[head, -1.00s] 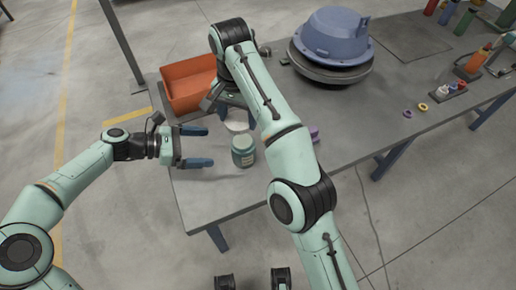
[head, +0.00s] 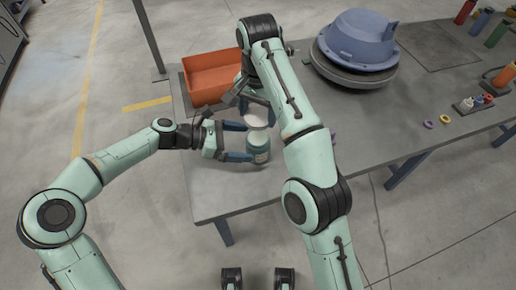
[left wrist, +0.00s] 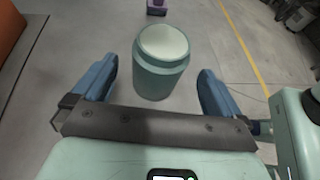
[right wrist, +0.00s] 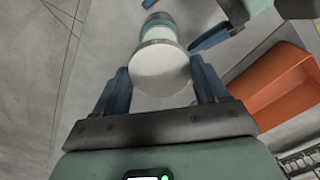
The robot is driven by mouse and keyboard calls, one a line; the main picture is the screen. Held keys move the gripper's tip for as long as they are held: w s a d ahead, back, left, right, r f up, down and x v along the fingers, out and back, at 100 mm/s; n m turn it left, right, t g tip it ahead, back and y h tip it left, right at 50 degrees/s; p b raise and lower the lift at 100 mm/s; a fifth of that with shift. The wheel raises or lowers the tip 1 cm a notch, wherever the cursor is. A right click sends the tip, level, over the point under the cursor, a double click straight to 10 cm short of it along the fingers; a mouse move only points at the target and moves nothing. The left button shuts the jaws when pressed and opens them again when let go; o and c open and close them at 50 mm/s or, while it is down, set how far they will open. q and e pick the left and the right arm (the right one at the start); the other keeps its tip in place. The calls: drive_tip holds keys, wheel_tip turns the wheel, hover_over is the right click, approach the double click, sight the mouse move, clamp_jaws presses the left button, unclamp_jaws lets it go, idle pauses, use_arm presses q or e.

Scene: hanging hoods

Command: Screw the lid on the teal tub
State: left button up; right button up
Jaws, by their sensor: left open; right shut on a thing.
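The teal tub (head: 258,151) stands upright near the table's left end. In the left wrist view the tub (left wrist: 158,82) has a pale round top and sits between my left fingers, with gaps on both sides. My left gripper (head: 243,142) is open around it. My right gripper (right wrist: 160,66) is shut on the white lid (right wrist: 160,70), which shows face-on in the right wrist view. In the head view the lid (head: 256,118) appears just beyond the tub. The tub (right wrist: 158,26) lies past the lid in the right wrist view; I cannot tell whether they touch.
An orange bin (head: 212,77) stands at the table's back left corner. A large blue hood (head: 357,40) sits on a round base behind my right arm. Small rings (head: 437,122) and several bottles are to the right. The table (head: 238,196) is clear in front of the tub.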

use_arm(q)
drive_tip(key=x, duration=0.5)
drive_tip(key=shift+d+f, duration=0.15)
drive_tip(key=shift+d, duration=0.1)
drive_tip(key=c, duration=1.4)
use_arm(e)
hover_over(258, 137)
drive_tip(key=shift+s+f, duration=0.1)
drive_tip(key=shift+f, duration=2.4)
